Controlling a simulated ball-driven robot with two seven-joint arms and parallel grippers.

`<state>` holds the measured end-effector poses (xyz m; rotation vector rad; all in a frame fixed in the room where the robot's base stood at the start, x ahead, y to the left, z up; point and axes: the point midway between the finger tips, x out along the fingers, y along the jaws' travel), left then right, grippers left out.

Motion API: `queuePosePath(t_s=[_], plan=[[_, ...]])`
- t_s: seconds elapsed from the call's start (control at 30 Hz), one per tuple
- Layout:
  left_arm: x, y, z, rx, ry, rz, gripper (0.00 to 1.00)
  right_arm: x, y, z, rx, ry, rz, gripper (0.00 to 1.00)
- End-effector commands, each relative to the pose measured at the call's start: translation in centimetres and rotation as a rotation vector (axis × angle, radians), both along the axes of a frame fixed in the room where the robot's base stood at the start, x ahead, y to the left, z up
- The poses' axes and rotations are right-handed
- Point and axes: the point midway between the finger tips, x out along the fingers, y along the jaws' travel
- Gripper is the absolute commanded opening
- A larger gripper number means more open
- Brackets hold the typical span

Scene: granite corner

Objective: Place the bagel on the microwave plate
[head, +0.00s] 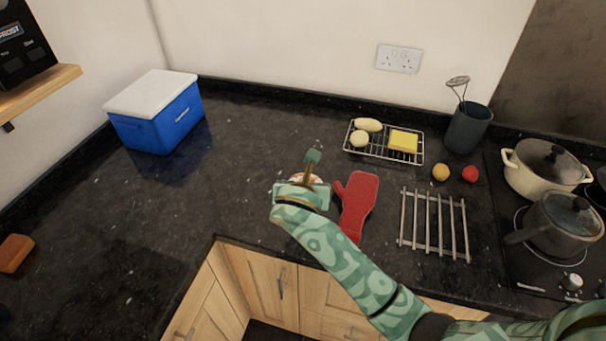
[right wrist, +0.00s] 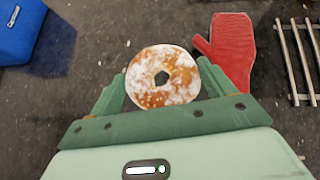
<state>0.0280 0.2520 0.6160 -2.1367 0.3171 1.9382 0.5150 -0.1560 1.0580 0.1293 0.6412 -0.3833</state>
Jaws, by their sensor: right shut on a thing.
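The bagel (right wrist: 182,88) is a browned ring with white dusting and a hole in the middle. In the right wrist view it sits between the two green fingers of my right gripper (right wrist: 160,80), which is shut on it. In the head view my right gripper (head: 309,172) is over the counter near its front corner, and only a small part of the bagel (head: 297,177) shows. I cannot tell how high the bagel is above the counter. No microwave plate is in view. My left gripper is not in view.
A red oven mitt (head: 358,204) lies right of the gripper, then a metal trivet (head: 427,225). Behind are a wire rack (head: 378,152) with food and a yellow sponge, and a utensil pot (head: 467,128). A blue cooler (head: 160,118) stands left. The counter's left-middle is clear.

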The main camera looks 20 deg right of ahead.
Motion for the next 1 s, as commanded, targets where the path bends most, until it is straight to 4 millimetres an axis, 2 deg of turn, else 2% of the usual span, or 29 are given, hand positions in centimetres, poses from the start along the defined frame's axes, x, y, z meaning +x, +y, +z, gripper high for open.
queuePosePath(t_s=[0.1,0.2,0.47,0.57,0.73,0.9,1.0], plan=[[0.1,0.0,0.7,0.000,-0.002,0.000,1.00,-2.0,0.5,1.0,0.003,0.000,0.000,0.76],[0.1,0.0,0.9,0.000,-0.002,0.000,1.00,-3.1,0.7,1.4,0.002,0.000,0.000,0.76],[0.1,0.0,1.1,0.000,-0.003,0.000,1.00,-4.2,1.0,1.6,-0.002,0.001,-0.007,0.76],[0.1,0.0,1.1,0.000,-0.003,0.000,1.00,-5.0,2.3,2.0,-0.002,-0.002,0.017,0.76],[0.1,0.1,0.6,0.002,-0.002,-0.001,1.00,-6.3,1.6,5.4,-0.010,-0.009,0.163,0.76],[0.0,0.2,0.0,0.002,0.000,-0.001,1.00,-8.1,-0.5,8.9,-0.013,-0.006,0.326,0.76],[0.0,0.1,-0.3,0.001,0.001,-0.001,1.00,-8.9,-1.9,10.4,-0.012,-0.004,0.386,0.76]])
